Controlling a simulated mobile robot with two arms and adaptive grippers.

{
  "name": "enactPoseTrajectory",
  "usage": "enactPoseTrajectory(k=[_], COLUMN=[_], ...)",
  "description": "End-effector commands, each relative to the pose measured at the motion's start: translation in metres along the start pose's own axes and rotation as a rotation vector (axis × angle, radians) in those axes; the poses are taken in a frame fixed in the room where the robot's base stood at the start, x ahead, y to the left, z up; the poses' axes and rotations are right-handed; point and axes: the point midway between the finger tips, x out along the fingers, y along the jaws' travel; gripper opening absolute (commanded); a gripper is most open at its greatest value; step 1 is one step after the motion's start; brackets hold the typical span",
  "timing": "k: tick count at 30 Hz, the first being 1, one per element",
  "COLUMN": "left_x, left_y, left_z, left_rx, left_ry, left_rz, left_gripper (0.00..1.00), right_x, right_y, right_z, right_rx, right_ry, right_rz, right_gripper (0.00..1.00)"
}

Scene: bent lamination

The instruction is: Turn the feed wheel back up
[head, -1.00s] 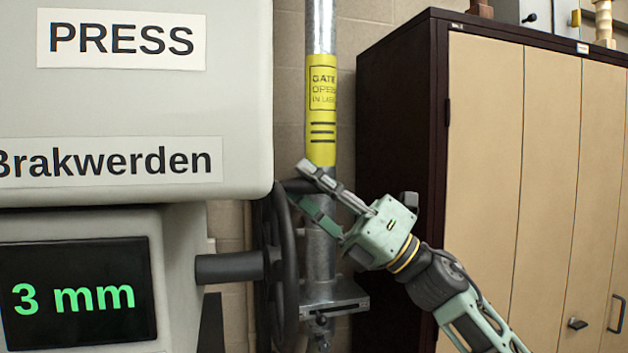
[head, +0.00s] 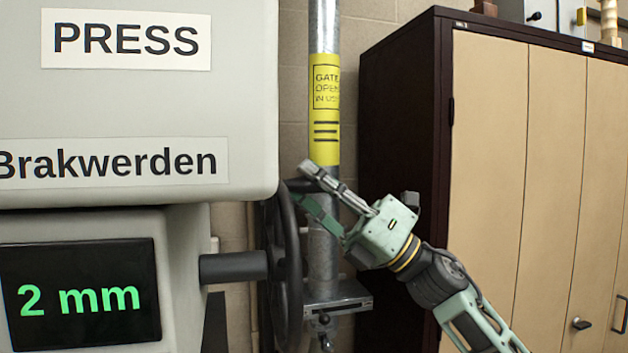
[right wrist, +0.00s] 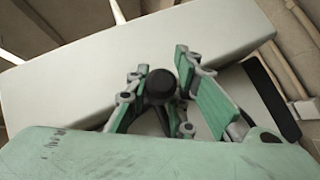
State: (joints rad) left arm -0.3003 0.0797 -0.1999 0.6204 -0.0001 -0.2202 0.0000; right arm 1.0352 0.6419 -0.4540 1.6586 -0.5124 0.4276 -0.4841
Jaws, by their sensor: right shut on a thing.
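The dark feed wheel (head: 289,275) stands edge-on on a shaft (head: 233,266) at the right side of the press. My right gripper (head: 306,185) is at the top of the wheel, shut on its dark handle. In the right wrist view the handle's round black end (right wrist: 160,86) sits between the green fingers. The display (head: 80,294) on the press reads 2 mm in green. My left gripper is not in view.
The press (head: 120,105) carries the labels PRESS and Brakwerden. A metal post (head: 323,230) with a yellow band stands close behind the wheel and gripper. A dark cabinet with tan doors (head: 487,160) fills the right side.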

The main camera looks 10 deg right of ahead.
Motion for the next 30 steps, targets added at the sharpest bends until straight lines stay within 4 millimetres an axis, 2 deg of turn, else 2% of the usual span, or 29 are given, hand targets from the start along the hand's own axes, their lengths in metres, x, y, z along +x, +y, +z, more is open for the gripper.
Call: enactPoseTrajectory(k=[1,27,28,30], left_x=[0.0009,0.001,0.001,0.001], left_y=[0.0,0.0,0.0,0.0], left_z=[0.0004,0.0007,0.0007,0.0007], left_rx=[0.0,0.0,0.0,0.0], left_ry=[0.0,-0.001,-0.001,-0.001], left_rz=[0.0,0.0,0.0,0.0], left_gripper=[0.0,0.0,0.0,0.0], right_x=[-0.0026,-0.0027,-0.0027,-0.0026], right_y=[-0.0087,-0.0085,-0.0085,-0.0085], right_z=[-0.0068,-0.007,-0.007,-0.0071], right_rx=[0.01,0.01,0.01,0.01], right_ry=[0.009,0.01,0.01,0.01], right_rz=[-0.012,-0.012,-0.012,-0.012], right_gripper=[0.0,0.0,0.23,0.29])
